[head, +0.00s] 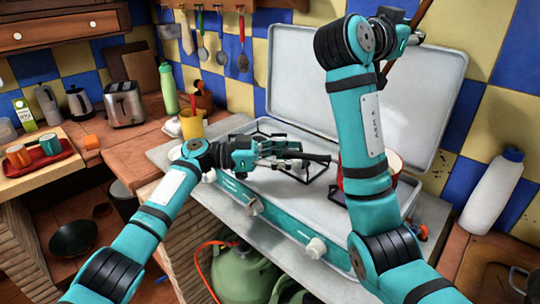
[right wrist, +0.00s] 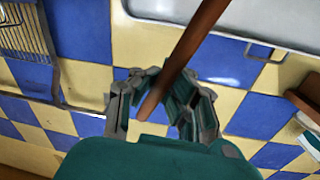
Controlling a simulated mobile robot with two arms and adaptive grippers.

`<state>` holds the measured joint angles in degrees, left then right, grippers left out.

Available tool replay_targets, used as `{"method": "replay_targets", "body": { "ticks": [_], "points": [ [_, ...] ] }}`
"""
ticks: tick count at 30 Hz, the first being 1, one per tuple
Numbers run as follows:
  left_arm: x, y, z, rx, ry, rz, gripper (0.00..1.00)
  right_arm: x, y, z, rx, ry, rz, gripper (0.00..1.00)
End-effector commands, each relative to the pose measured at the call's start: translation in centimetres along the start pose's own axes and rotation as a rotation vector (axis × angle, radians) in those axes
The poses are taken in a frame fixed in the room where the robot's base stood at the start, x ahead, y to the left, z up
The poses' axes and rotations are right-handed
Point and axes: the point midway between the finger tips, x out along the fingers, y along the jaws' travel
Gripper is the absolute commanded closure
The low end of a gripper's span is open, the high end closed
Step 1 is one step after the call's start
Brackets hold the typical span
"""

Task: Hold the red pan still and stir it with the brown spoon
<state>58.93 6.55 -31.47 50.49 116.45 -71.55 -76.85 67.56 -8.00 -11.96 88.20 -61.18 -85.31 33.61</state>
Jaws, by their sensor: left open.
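The red pan (head: 396,168) sits on the camping stove, mostly hidden behind my right arm in the head view. A dark handle (head: 318,157) reaches left from it. My left gripper (head: 298,153) is open at the handle's outer end; I cannot tell whether the handle lies between its fingers. My right gripper (head: 410,38) is raised high above the stove, in front of the open lid. It is shut on the brown spoon (head: 421,13), whose shaft slants between the fingers.
The stove's grey lid (head: 300,75) stands open behind the burners. A yellow cup (head: 191,124) stands left of the stove, and a white bottle (head: 493,190) stands at the right. A green gas bottle (head: 240,272) is below. Utensils hang on the back wall.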

Motion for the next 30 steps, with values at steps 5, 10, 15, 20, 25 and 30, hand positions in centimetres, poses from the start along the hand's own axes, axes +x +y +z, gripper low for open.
{"method": "replay_targets", "body": {
  "ticks": [5, 10, 15, 20, 25, 30],
  "points": [
    [1.12, 0.00, -0.03, 0.002, -0.001, 0.000, 0.52, 0.00, 0.00, -0.01, 0.000, 0.000, 0.000, 1.00],
    [1.27, -0.01, -0.01, 0.002, -0.001, -0.001, 0.52, -0.01, 0.00, -0.02, 0.000, 0.000, 0.000, 1.00],
    [1.26, -0.01, -0.01, 0.002, -0.001, -0.001, 0.58, -0.01, 0.00, -0.02, 0.000, 0.000, 0.000, 1.00],
    [1.25, -0.01, 0.00, 0.002, -0.001, -0.001, 0.79, -0.01, 0.00, -0.02, 0.000, 0.000, 0.000, 1.00],
    [1.24, -0.01, 0.00, 0.002, -0.001, -0.001, 1.00, -0.01, 0.00, -0.02, 0.000, 0.000, 0.000, 1.00],
    [1.24, -0.01, 0.01, 0.001, -0.001, -0.001, 1.00, -0.01, 0.00, -0.01, 0.000, 0.000, 0.000, 1.00]
  ]
}}
